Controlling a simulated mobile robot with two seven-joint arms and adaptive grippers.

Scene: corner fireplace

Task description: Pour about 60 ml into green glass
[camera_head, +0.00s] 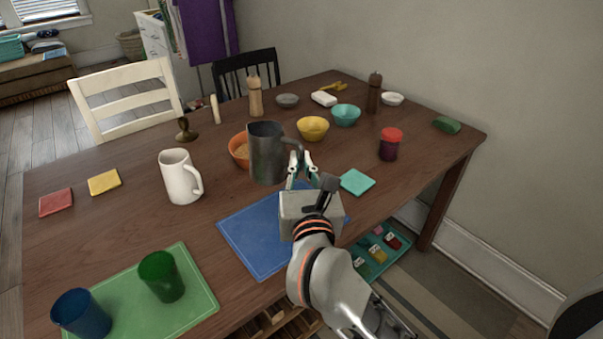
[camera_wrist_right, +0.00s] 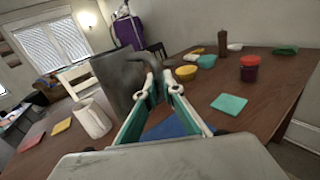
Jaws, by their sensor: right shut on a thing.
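The green glass (camera_head: 162,277) stands upright on a green mat (camera_head: 205,292) at the front left of the table. A blue glass (camera_head: 82,314) stands beside it on the same mat. My right gripper (camera_head: 302,165) is shut on the handle of a dark grey pitcher (camera_head: 267,155), near the blue mat (camera_head: 243,238). The pitcher looks upright; its contents are hidden. It also shows in the right wrist view (camera_wrist_right: 120,78), between and beyond the fingers (camera_wrist_right: 158,85). My left gripper is in neither view.
A white pitcher (camera_head: 179,178) stands left of the grey one. Behind are an orange bowl (camera_head: 238,150), yellow bowl (camera_head: 313,129) and teal bowl (camera_head: 346,114). A red-lidded jar (camera_head: 390,145) and teal coaster (camera_head: 357,182) lie right. Table between white pitcher and green mat is clear.

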